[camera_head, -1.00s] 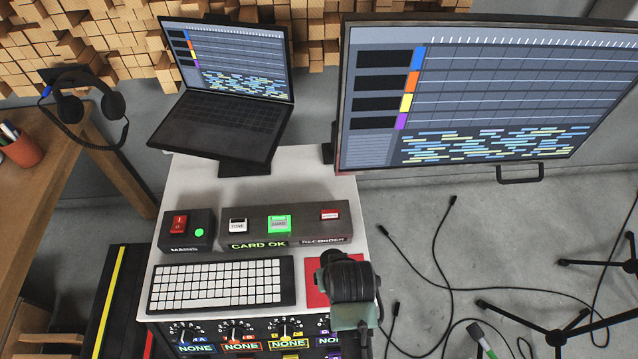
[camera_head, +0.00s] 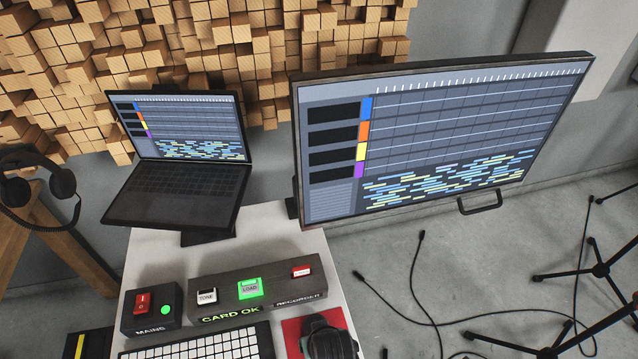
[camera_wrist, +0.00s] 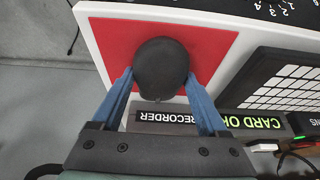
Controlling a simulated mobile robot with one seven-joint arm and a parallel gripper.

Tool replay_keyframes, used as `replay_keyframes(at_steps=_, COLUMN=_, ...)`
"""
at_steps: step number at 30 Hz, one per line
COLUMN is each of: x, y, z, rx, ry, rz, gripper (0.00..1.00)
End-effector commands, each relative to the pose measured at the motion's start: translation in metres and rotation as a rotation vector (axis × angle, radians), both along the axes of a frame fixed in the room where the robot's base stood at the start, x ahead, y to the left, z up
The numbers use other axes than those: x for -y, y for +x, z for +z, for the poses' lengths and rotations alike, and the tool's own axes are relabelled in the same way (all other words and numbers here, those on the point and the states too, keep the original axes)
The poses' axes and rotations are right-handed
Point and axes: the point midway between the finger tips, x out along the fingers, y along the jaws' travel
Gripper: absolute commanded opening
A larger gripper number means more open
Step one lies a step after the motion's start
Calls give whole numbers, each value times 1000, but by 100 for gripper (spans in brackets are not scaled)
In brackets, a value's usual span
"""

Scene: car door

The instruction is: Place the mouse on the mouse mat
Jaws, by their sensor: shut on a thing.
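The mouse (camera_wrist: 160,68) is a dark rounded shape between the two blue fingers of my gripper (camera_wrist: 159,80) in the wrist view. My gripper is shut on it. The mouse is over the red mouse mat (camera_wrist: 108,42), with red showing on both sides. I cannot tell whether the mouse touches the mat.
The keyboard (camera_head: 205,348) lies left of the mat. The recorder box (camera_head: 225,300) with its buttons stands just behind it, and the mains box (camera_head: 152,310) is further left. A laptop (camera_head: 180,195) and a large monitor (camera_head: 430,140) are at the back. The mat lies near the white desk's edge.

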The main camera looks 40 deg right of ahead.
Motion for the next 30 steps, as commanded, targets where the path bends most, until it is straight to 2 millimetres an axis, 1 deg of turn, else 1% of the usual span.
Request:
replay_keyframes(at_steps=3, x=0, y=0, z=1, rx=1, ry=0, rz=0, gripper=19)
replay_keyframes(at_steps=7, x=0, y=0, z=-4, rx=0, ry=0, rz=0, gripper=19)
replay_keyframes(at_steps=8, x=0, y=0, z=-3, rx=0, ry=0, rz=0, gripper=82)
replay_keyframes(at_steps=9, x=0, y=0, z=-2, rx=-1, ry=0, rz=0, gripper=89)
replay_keyframes(at_steps=11, x=0, y=0, z=-2, rx=-1, ry=0, rz=0, gripper=100)
replay_keyframes(at_steps=18, x=0, y=0, z=-2, rx=-1, ry=0, rz=0, gripper=100)
replay_keyframes(at_steps=23, x=-1, y=-3, z=7, rx=-1, ry=0, rz=0, gripper=100)
replay_keyframes(at_steps=26, x=-3, y=-7, z=21, rx=1, ry=-1, rz=1, gripper=100)
replay_keyframes(at_steps=30, x=-8, y=-16, z=45, rx=1, ry=-1, rz=1, gripper=100)
